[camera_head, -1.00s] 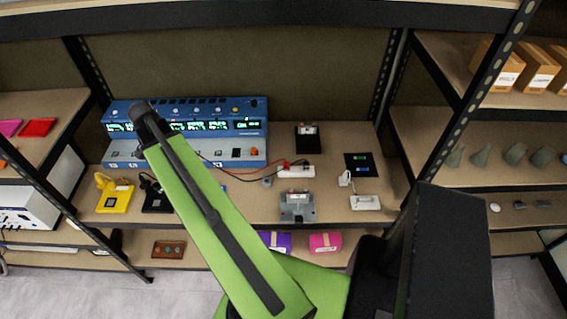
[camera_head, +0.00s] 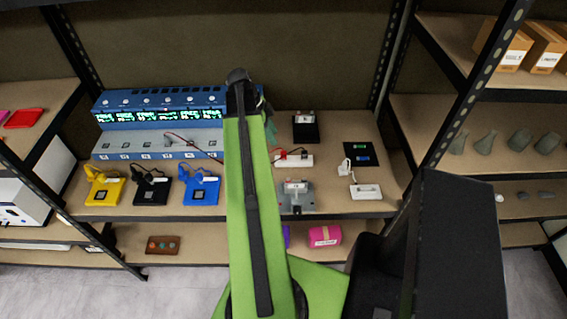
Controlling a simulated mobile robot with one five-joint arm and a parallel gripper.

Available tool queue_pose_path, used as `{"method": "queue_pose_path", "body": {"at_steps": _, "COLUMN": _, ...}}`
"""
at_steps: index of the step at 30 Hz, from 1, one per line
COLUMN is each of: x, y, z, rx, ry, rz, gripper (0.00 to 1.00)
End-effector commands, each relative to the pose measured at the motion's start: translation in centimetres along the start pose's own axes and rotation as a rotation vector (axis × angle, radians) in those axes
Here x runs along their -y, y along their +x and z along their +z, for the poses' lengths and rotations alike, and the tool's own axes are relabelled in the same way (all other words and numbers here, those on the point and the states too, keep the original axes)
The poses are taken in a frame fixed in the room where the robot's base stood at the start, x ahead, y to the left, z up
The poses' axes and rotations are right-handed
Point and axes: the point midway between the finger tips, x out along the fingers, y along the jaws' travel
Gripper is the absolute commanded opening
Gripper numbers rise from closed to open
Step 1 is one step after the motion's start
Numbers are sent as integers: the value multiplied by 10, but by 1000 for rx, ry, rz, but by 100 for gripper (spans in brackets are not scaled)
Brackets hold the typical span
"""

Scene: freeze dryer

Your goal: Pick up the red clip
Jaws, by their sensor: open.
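The red clip (camera_head: 281,154) is small and sits at the left end of a white block (camera_head: 296,161) on the middle shelf. A black clip (camera_head: 302,153) is beside it on the same block. A red wire (camera_head: 188,142) runs from the blue device towards the clip and passes behind my green arm. My gripper (camera_head: 269,122) shows only in part past the arm's far end, above and left of the clip and apart from it. It is open, with nothing seen in it; the arm hides much of it.
A blue device (camera_head: 130,120) with lit displays stands behind my arm. Yellow (camera_head: 103,192), black (camera_head: 151,191) and blue (camera_head: 201,191) pads line the shelf front. A grey fixture (camera_head: 296,197) stands in front of the white block. A black post (camera_head: 398,60) bounds the right side.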

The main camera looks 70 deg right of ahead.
Motion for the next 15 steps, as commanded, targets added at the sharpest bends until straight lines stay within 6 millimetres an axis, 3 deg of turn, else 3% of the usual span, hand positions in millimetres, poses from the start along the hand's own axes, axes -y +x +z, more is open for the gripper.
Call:
{"method": "queue_pose_path", "body": {"at_steps": 1, "x": 0, "y": 23, "z": 4, "rx": 0, "ry": 1, "rz": 0, "gripper": 42}}
{"method": "queue_pose_path", "body": {"at_steps": 6, "x": 0, "y": 57, "z": 4, "rx": 0, "ry": 0, "rz": 1, "gripper": 42}}
{"method": "queue_pose_path", "body": {"at_steps": 15, "x": 0, "y": 67, "z": 1, "rx": 0, "ry": -2, "rz": 0, "gripper": 42}}
